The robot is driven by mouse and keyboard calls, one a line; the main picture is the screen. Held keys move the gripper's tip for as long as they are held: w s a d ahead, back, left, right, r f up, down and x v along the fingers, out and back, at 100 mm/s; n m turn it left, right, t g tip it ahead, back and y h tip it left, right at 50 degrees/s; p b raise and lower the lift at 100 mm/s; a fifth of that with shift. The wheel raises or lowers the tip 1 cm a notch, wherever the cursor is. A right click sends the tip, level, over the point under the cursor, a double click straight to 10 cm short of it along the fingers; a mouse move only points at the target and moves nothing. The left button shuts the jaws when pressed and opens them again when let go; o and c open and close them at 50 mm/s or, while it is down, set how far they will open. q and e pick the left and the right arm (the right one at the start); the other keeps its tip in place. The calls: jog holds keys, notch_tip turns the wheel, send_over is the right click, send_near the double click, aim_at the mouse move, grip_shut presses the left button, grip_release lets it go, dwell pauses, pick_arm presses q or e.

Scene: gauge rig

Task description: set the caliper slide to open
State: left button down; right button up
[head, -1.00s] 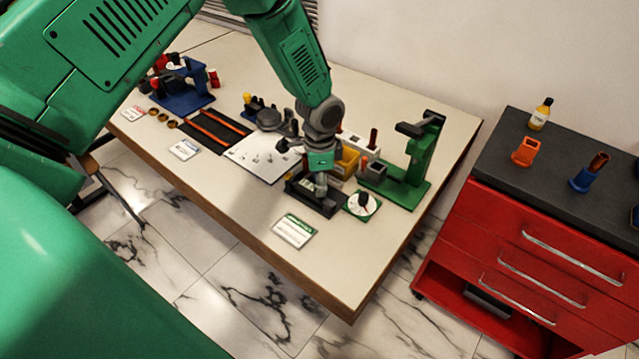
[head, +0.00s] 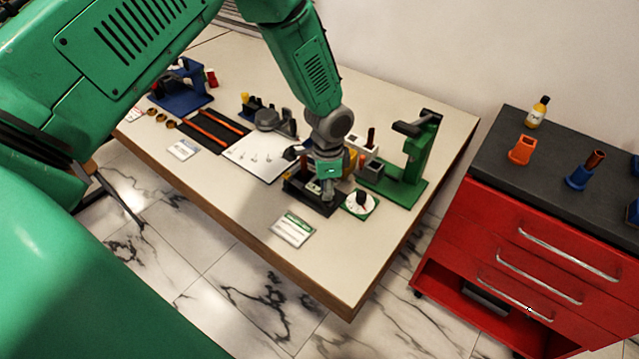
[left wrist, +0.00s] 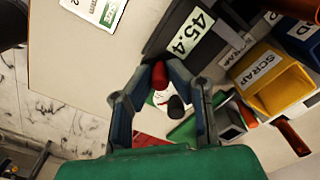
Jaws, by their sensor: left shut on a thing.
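The caliper is the black fixture (head: 297,193) near the front right of the table. In the left wrist view its dark body (left wrist: 160,38) carries a label reading 45.4. My left gripper (head: 328,194) reaches down to the right end of the fixture. In the left wrist view my left gripper (left wrist: 160,72) is shut on a red knob (left wrist: 159,75), which I take to be the slide's handle. The fingers hide part of the knob and, in the head view, all of it. My right gripper is out of view.
A white dial with a black knob (head: 361,202) sits right of the fixture. A green stand (head: 412,165) rises behind it. A yellow scrap bin (left wrist: 272,80) is close by. A card (head: 292,229) lies in front; the table's front right corner is clear.

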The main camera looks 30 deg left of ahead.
pick_arm(q)
jog(key=c, duration=1.5)
grip_release()
jog(key=shift+d, duration=0.15)
jog(key=shift+c, duration=0.2)
jog(key=shift+w, duration=0.1)
jog(key=shift+d+r, duration=0.1)
jog(key=shift+r, duration=0.15)
notch_tip(320, 180, up, 11)
jog(key=shift+r, duration=0.2)
